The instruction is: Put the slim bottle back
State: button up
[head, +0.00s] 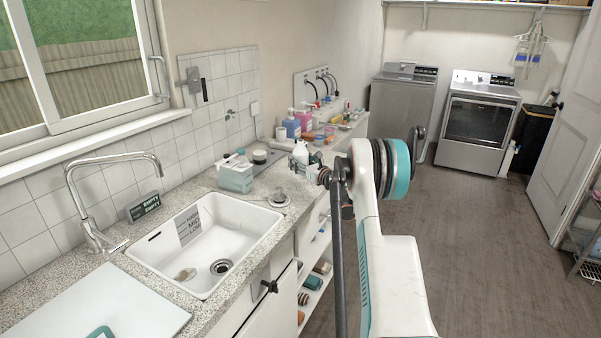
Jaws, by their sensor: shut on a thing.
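A slim white bottle (300,153) shows upright at the counter's right side, just past the sink. My gripper (311,172) reaches in from the right, partly behind my arm, and is shut with its fingers at the bottle. The fingertips are small and dark here, and the bottle's lower part is partly hidden by them. I cannot tell whether the bottle's base touches the counter.
Pink (292,125) and blue (304,118) bottles stand farther back. Shelves with rolled items (313,282) are below the counter. The floor (470,250) at right is clear.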

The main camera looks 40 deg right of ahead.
jog(key=shift+f+b, duration=0.5)
jog(key=shift+f, duration=1.3)
jog(key=shift+f, duration=0.15)
jog(key=o, duration=1.3)
jog(key=shift+o, duration=0.2)
jog(key=shift+s+r, duration=0.1)
jog(key=shift+r, duration=0.1)
jog(key=s+a+p, duration=0.1)
jog(key=s+p, duration=0.1)
jog(key=s, duration=0.9)
jog(key=shift+s+p, duration=0.4)
